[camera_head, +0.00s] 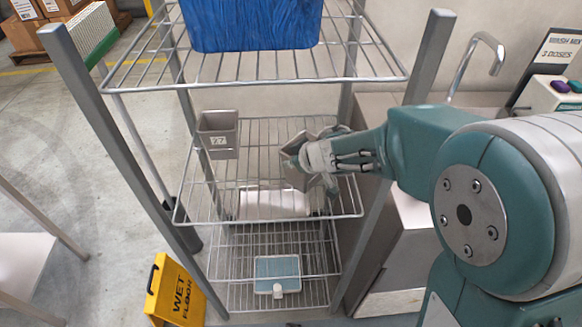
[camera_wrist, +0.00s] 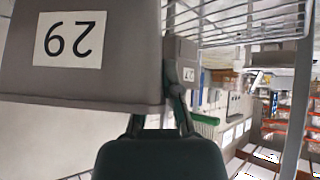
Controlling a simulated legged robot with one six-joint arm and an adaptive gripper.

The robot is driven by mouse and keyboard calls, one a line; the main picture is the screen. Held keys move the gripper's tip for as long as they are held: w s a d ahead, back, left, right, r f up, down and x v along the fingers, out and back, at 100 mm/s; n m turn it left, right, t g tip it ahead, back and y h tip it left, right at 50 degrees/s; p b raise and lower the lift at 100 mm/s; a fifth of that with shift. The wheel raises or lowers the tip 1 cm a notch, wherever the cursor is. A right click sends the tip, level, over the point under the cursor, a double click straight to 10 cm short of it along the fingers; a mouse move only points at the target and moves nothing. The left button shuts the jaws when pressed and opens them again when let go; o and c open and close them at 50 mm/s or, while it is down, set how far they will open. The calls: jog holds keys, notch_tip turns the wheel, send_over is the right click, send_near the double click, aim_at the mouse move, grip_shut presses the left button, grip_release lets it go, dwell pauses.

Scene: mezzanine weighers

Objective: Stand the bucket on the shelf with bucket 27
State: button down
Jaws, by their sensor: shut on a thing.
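My gripper (camera_head: 322,158) is shut on a grey-brown bucket (camera_head: 294,172) at the right side of the middle wire shelf (camera_head: 258,140). The held bucket looks turned or tilted in the head view; I cannot tell whether it touches the shelf. In the wrist view the held bucket (camera_wrist: 90,85) is large and close, with a two-digit label that looks inverted. Bucket 27 (camera_head: 211,122), similar in colour, stands at the left of the same shelf, with a gap between the two. It also shows small in the wrist view (camera_wrist: 181,54). My fingers hide part of the held bucket.
A blue bin (camera_head: 253,22) stands on the top wire shelf. A pale tray (camera_head: 275,203) and a blue-topped scale (camera_head: 277,268) show lower down. Grey posts (camera_head: 120,135) frame the rack. A yellow wet-floor sign (camera_head: 175,292) stands at the front left, and a sink counter at the right.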

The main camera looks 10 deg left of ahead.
jog(key=shift+a, duration=0.2)
jog(key=shift+w+d+f, duration=0.1)
jog(key=shift+d, duration=0.15)
jog(key=c, duration=0.8)
grip_release()
jog(key=shift+d, duration=0.15)
jog(key=shift+a, duration=0.2)
jog(key=shift+r, duration=0.2)
jog(key=v, duration=1.2)
jog(key=shift+f, duration=0.2)
